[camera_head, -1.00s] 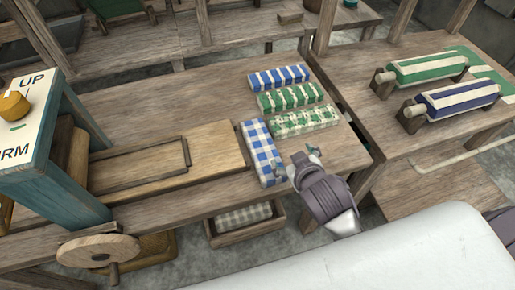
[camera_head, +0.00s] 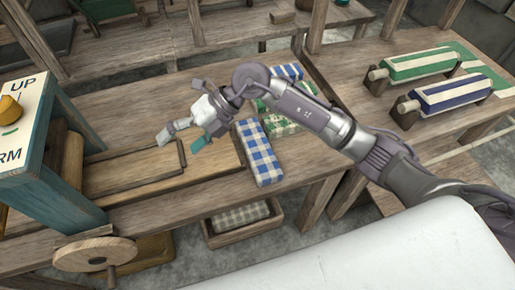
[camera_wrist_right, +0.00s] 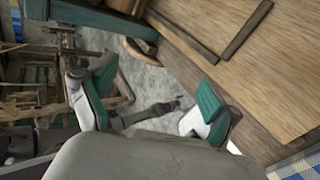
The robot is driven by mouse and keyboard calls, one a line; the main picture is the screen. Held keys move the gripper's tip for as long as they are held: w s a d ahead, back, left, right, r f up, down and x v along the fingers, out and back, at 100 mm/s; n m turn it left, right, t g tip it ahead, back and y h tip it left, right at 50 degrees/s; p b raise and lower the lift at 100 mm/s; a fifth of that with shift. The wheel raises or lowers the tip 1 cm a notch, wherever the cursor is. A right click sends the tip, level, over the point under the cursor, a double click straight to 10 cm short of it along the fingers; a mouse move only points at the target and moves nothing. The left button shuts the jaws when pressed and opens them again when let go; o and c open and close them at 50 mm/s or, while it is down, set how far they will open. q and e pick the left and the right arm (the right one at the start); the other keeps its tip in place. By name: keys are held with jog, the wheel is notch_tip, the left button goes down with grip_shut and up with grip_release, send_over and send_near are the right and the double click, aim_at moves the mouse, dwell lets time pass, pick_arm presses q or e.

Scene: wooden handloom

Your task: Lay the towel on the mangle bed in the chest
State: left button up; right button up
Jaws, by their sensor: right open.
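The mangle, a teal-framed box (camera_head: 60,190) with an UP/WARM panel, stands at the left. Its flat wooden bed (camera_head: 215,165) reaches right across the table, and no towel shows on its visible part. My right gripper (camera_head: 182,138) is open and empty above the bed; the right wrist view shows nothing between its teal pads (camera_wrist_right: 148,105). A blue-checked towel (camera_head: 260,155) lies just right of the bed, apart from the gripper. An open wooden box (camera_head: 240,232) below the table holds a grey-checked cloth (camera_head: 240,216); I cannot tell whether it is the chest. The left gripper is out of view.
Blue-striped (camera_head: 287,72) and green-patterned towels (camera_head: 280,125) lie behind my right arm, partly hidden. A hand wheel (camera_head: 95,254) sticks out in front of the mangle. Green (camera_head: 422,65) and blue (camera_head: 452,95) striped rolls rest on the right-hand table.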

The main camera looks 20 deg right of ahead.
jog(key=w+d+f+h, duration=0.35)
jog(key=d+h, duration=0.35)
jog(key=d, duration=0.3)
jog(key=m+h+p, duration=0.1)
jog(key=m+h, duration=0.1)
jog(key=h, duration=0.2)
send_over(256, 143)
jog(key=shift+t, duration=0.4)
jog(key=f, duration=0.6)
jog(key=shift+w+a+f, duration=0.1)
jog(key=shift+w+f, duration=0.15)
jog(key=shift+f, duration=0.1)
jog(key=f, duration=0.1)
jog(key=f+p, duration=0.1)
jog(key=f, duration=0.2)
jog(key=shift+s+f, duration=0.3)
jog(key=shift+s, duration=0.05)
jog(key=shift+f, duration=0.65)
jog(key=shift+w+r, duration=0.1)
jog(key=c, duration=1.1)
